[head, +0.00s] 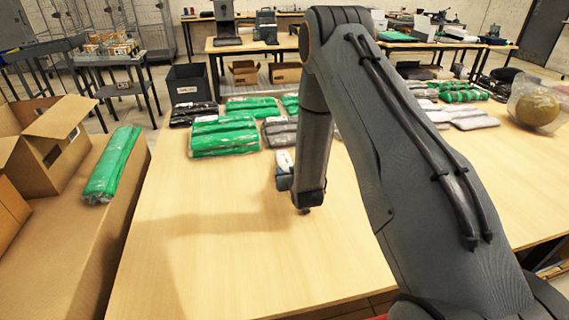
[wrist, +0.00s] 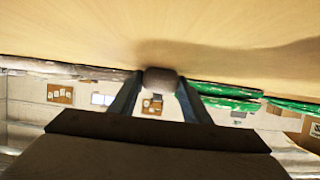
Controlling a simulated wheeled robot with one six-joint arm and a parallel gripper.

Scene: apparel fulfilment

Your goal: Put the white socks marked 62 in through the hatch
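In the head view my arm hides most of the gripper; a white end of the bundle (head: 284,160) shows just left of the arm's end link. No number 62 is legible. I cannot make out a hatch in either view.
The wooden table (head: 220,260) is bare in front. Green packs (head: 223,137), grey and dark packs lie along its back, with a round bag (head: 536,106) at the right. A green pack (head: 112,165) and an open carton (head: 55,140) are at the left. A black bin (head: 188,84) stands behind.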

